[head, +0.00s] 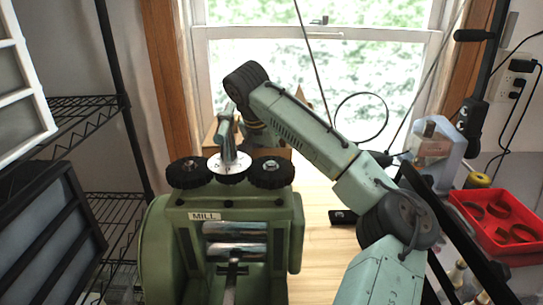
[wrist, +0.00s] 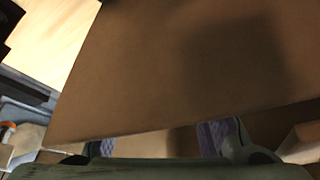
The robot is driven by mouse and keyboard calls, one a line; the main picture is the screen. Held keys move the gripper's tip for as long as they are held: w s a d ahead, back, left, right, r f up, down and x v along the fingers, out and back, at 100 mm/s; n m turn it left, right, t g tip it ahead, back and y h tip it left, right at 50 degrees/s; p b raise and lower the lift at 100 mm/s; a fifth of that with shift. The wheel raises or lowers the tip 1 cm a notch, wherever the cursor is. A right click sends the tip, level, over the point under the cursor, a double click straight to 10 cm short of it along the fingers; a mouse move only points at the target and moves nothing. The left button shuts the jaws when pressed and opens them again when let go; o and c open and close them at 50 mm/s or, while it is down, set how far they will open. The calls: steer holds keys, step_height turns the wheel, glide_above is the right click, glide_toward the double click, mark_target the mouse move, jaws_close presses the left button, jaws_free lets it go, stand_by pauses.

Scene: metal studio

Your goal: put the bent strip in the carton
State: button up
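The carton is a brown cardboard box (head: 209,131), partly seen behind the mill in the head view. Its brown cardboard surface (wrist: 170,70) fills most of the wrist view. My gripper (wrist: 148,145) is close to this cardboard; its fingers stand apart at the bottom of the wrist view, with no strip visible between them. In the head view my arm and the mill's top hide the fingertips. Several dark curved strips (head: 497,210) lie in the red tray (head: 513,258) at the right; I cannot tell whether one is the bent strip.
The green rolling mill (head: 233,206) stands in front of the carton, with black knobs and an upright handle on top. Bare wooden tabletop (head: 315,245) shows to its right. Wire shelves are at left.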

steer(key=b+v, duration=0.2)
steer(key=v, duration=1)
steer(key=shift+r+b, duration=0.35)
steer(key=shift+r, duration=0.1)
